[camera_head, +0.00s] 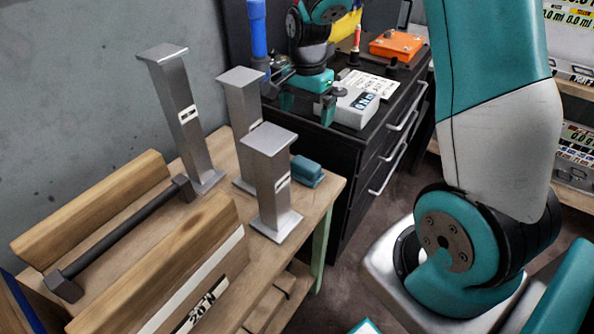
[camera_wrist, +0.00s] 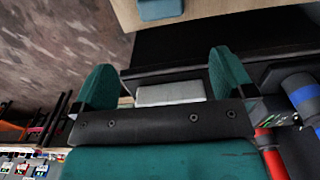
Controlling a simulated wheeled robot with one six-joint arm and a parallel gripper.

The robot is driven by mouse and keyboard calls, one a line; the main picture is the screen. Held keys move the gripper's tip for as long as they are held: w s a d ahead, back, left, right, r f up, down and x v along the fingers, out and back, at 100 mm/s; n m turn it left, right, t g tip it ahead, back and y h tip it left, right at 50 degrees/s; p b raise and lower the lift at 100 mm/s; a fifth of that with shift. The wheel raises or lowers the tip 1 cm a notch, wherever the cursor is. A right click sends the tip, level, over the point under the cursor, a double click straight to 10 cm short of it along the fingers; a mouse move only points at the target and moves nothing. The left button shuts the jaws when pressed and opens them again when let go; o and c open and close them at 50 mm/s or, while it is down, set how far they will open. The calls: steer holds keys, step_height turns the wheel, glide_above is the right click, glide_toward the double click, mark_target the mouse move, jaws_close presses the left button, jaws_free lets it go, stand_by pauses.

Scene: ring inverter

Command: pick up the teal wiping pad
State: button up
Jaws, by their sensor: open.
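The teal wiping pad (camera_head: 307,171) lies flat on the right end of the wooden table, beside the short metal post. It also shows at the top edge of the wrist view (camera_wrist: 160,9), partly cut off. My gripper (camera_wrist: 164,75) is open and empty, with its two teal fingers apart. In the head view my gripper (camera_head: 308,102) is above the black cabinet, behind and apart from the pad. A white box (camera_wrist: 170,93) shows below, between the fingers.
Metal posts (camera_head: 185,125), (camera_head: 240,115) and (camera_head: 270,180) stand close to the pad's left. The table (camera_head: 318,195) ends just right of the pad. The black cabinet (camera_head: 350,175) holds the white box (camera_head: 356,105) and an orange case (camera_head: 397,46).

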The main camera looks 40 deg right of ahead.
mark_target(306, 163)
step_height(306, 163, down, 17)
steer(key=shift+d+f+p, duration=0.1)
steer(key=shift+d+p, duration=0.05)
steer(key=shift+p, duration=0.35)
steer(key=c, duration=0.8)
steer(key=shift+r, duration=0.2)
step_height(306, 163, up, 20)
steer(key=shift+f, duration=0.1)
